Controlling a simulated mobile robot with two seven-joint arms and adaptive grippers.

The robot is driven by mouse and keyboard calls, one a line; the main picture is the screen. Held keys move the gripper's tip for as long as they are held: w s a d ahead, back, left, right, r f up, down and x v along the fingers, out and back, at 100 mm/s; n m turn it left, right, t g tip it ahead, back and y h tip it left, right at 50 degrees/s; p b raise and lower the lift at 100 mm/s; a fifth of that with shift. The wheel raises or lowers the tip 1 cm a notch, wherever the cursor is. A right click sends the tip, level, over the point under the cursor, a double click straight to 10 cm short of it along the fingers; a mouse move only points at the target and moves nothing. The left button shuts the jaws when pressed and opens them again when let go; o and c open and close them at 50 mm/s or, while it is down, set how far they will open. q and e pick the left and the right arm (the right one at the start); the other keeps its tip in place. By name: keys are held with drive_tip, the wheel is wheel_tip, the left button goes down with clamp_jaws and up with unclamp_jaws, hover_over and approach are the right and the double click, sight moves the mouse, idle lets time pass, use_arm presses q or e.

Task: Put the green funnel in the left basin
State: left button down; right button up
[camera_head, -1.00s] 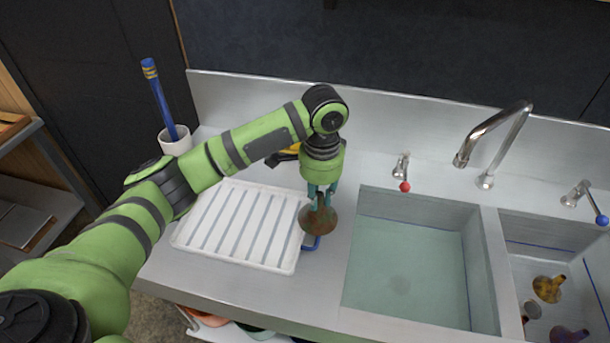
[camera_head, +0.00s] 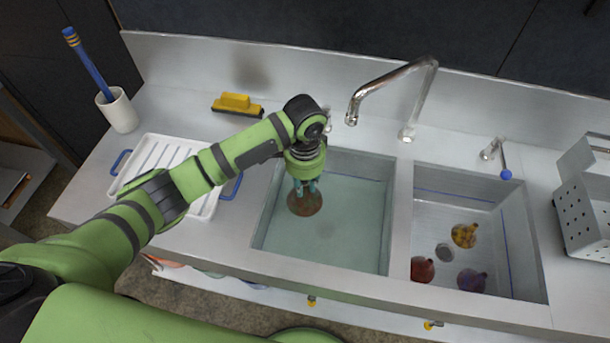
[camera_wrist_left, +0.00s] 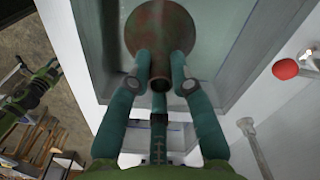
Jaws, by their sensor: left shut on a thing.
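The funnel (camera_head: 305,201) is green with rusty brown patches and hangs mouth down in my left gripper (camera_head: 305,184). In the head view the gripper and funnel are over the left part of the left basin (camera_head: 340,235), which looks filled with greenish water. I cannot tell whether the funnel touches the water.
The right basin (camera_head: 510,262) holds a yellow funnel (camera_head: 464,235), a red one (camera_head: 422,269) and a purple one (camera_head: 472,280). A faucet (camera_head: 405,100) stands behind the basins. A white drying rack (camera_head: 150,150), a yellow brush (camera_head: 237,103) and a white cup (camera_head: 118,110) are left.

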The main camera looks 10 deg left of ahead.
sight(305, 194)
use_arm(q)
wheel_tip(305, 194, down, 5)
drive_tip(key=shift+r, duration=0.15)
wheel_tip(305, 194, down, 4)
drive_tip(key=b, duration=0.3)
drive_tip(key=shift+f+b, duration=8.15)
drive_tip(key=shift+f, duration=0.55)
use_arm(e)
wheel_tip(305, 194, down, 19)
drive_tip(key=shift+a+f, duration=0.15)
drive_tip(key=shift+a, duration=0.05)
use_arm(q)
drive_tip(key=shift+f, duration=0.25)
use_arm(e)
drive_tip(key=shift+r, duration=0.2)
use_arm(q)
drive_tip(key=c, duration=0.6)
unclamp_jaws()
drive_tip(key=shift+o, duration=0.2)
use_arm(e)
drive_tip(key=shift+d, duration=0.1)
